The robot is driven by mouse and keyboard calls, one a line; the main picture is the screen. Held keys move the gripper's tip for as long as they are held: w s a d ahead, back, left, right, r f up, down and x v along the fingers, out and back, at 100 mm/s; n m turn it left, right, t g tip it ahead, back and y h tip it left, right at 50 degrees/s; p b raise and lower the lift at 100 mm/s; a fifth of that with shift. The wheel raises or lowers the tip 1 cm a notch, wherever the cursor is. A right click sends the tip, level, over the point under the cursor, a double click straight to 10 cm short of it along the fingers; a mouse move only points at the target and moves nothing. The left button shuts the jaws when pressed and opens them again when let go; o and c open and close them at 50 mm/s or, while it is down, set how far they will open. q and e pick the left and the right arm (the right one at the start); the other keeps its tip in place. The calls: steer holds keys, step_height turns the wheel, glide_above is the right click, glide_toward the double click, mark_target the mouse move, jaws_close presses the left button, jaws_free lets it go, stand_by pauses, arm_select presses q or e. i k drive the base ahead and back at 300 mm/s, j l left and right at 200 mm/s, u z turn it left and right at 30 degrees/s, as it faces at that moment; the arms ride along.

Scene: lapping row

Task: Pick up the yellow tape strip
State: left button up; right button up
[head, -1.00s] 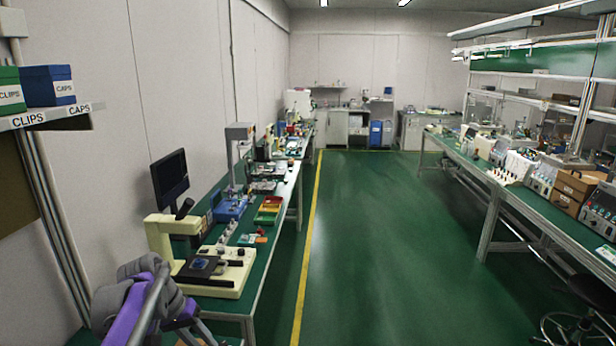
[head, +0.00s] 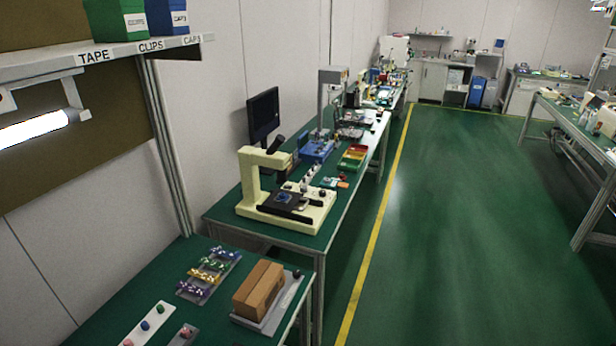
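No loose strip that I can clearly tell as the yellow tape strip shows. Yellow small pieces (head: 205,275) sit in a row among purple, green and blue ones on a grey tray on the near green bench, too small to make out. A long yellow line (head: 385,205) runs along the green floor. A shelf edge at the upper left has a TAPE label (head: 95,57), with the space above it partly out of frame. Neither of my grippers is in view.
The near bench (head: 130,294) also holds a brown cardboard box (head: 258,288) on a grey tray and a white strip with coloured knobs (head: 150,325). A cream microscope (head: 262,185) stands on the bench behind. The floor aisle to the right is clear.

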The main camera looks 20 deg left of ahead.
mark_target(208, 278)
steer(key=j+u, duration=0.1)
steer(key=u, duration=0.35)
steer(key=j+u, duration=0.1)
steer(key=u, duration=0.35)
steer(key=j+u, duration=0.1)
steer(key=u, duration=0.3)
